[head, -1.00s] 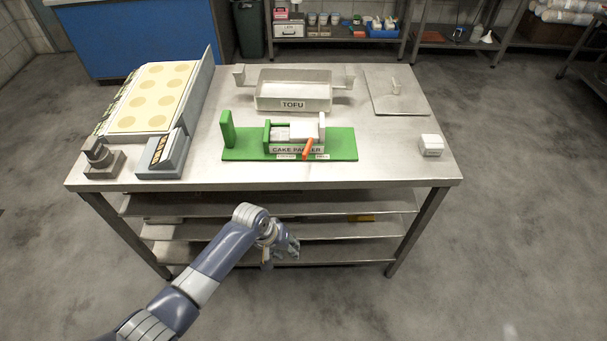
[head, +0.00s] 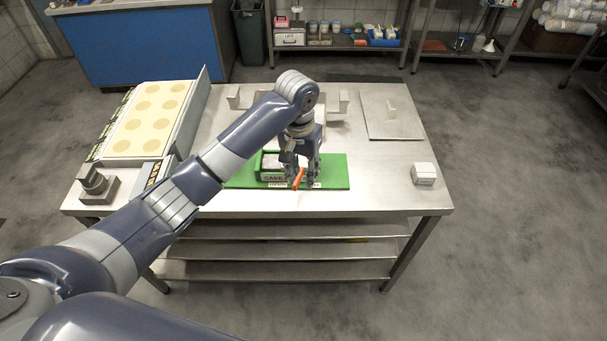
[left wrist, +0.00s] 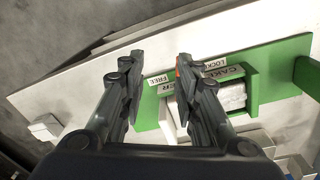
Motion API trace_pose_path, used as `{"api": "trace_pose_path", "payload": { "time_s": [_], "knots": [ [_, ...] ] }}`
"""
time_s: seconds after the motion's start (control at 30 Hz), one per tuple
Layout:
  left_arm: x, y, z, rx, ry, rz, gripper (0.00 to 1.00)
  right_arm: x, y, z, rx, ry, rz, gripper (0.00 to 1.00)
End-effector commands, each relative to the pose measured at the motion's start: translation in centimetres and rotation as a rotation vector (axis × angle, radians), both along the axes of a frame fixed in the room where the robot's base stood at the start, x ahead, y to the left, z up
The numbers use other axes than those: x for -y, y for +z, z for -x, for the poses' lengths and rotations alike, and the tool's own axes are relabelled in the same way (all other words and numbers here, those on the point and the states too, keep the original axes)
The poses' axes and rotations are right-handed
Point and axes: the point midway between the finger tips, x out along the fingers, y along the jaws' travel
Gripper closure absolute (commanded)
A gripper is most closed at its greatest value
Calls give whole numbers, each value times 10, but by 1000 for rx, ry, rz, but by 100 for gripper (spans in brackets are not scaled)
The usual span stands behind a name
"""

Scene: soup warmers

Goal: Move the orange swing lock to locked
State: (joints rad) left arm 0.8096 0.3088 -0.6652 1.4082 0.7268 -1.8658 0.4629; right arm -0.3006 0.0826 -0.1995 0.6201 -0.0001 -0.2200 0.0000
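The orange swing lock (head: 298,178) is a short lever at the front of the cake device on a green base (head: 337,174). It slants between the fingers of my left gripper (head: 302,180), which points down over the device. In the left wrist view a sliver of orange (left wrist: 178,70) shows beside the right-hand finger; contact cannot be told. The left gripper (left wrist: 158,72) is open there, fingers wide apart. The FREE label (left wrist: 158,80) lies between the fingers and the LOCKED label (left wrist: 213,64) lies right of them. My right gripper is out of view.
The white TOFU bin is mostly hidden behind my left arm. A metal plate with a knob (head: 391,116) lies at the back right, and a small white box (head: 424,174) stands at the right. A patterned cream board (head: 150,120) is at the left. The front right tabletop is clear.

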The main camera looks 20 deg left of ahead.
Motion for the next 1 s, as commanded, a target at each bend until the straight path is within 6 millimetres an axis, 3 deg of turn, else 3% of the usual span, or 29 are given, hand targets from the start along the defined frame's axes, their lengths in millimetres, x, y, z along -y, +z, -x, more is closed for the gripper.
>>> {"api": "trace_pose_path", "payload": {
  "time_s": [0.23,0.4,0.57,1.0],
  "knots": [
    [-18,32,-24,-15,66,-33,70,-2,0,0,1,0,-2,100],
    [-24,39,-29,-24,90,-40,70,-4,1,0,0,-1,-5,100],
    [-24,21,-29,-27,92,-40,70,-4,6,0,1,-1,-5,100],
    [-24,-55,-29,-25,90,-41,70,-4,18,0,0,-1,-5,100]
  ]
}}
